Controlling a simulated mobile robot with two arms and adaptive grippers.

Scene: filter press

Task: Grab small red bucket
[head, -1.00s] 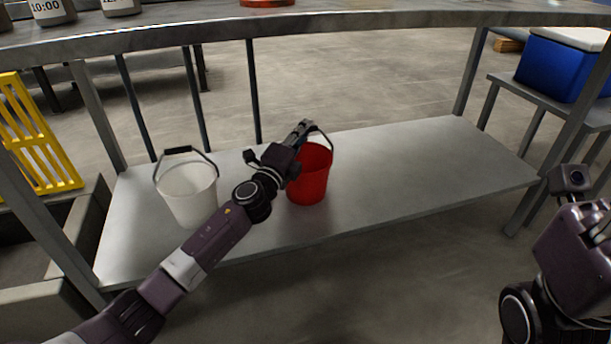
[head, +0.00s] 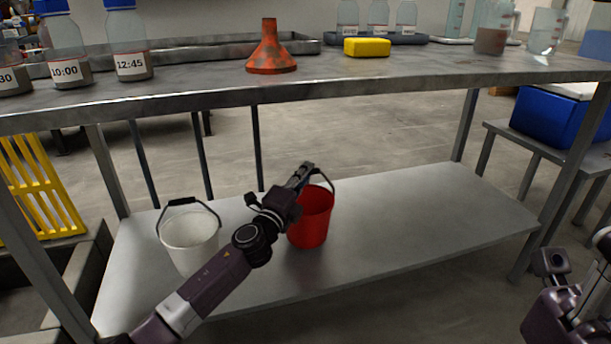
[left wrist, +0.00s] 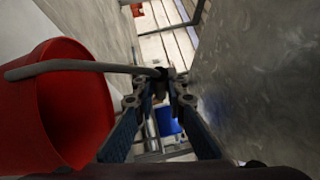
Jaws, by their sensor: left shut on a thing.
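The small red bucket (head: 314,218) stands upright on the lower shelf (head: 430,215) of the metal bench, in the middle of the head view. My left gripper (head: 303,174) is at the top of the bucket, shut on its dark handle. In the left wrist view the bucket (left wrist: 60,110) fills the left side. Its grey handle (left wrist: 80,67) runs right to my left fingertips (left wrist: 163,82). My right arm shows at the lower right of the head view, apart from the bucket; its fingers cannot be made out.
A white bucket (head: 190,240) stands left of the red one on the shelf. The bench top (head: 300,85) hangs over the shelf, with bottles, an orange funnel (head: 269,52) and a yellow sponge (head: 367,47). The shelf's right part is clear. A blue cooler (head: 560,115) stands at right.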

